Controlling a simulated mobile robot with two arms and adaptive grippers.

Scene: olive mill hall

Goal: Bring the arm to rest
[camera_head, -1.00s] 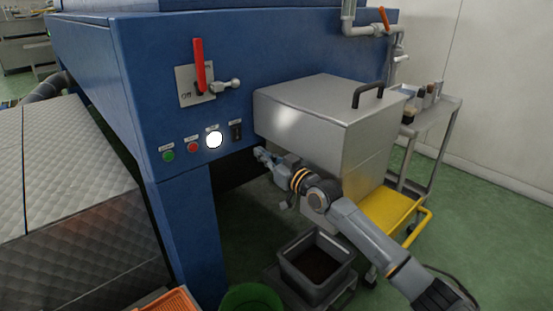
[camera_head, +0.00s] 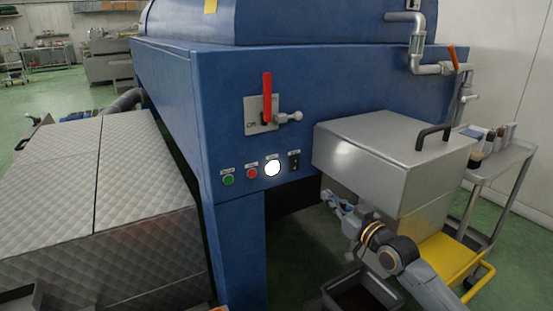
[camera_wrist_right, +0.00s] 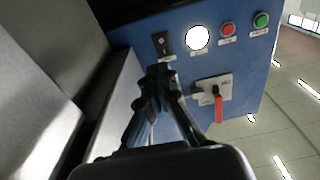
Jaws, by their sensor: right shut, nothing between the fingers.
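My right gripper (camera_head: 335,199) is in front of the blue machine (camera_head: 226,85), below and left of the steel box with a black handle (camera_head: 395,150). It is shut and empty. In the right wrist view the fingers (camera_wrist_right: 160,72) stand together, and the machine's panel shows upside down behind them. The panel carries a green button (camera_head: 228,180), a red button (camera_head: 252,173), a lit white lamp (camera_head: 272,168) and a black switch (camera_head: 294,161). A red lever (camera_head: 267,97) stands upright above them. My left gripper is not in view.
A quilted grey cover (camera_head: 75,200) fills the left. A dark bin (camera_head: 362,292) stands on the floor below my right arm. A yellow cart (camera_head: 455,258) and a steel side table with bottles (camera_head: 500,165) stand at the right. Green floor is open at the far left.

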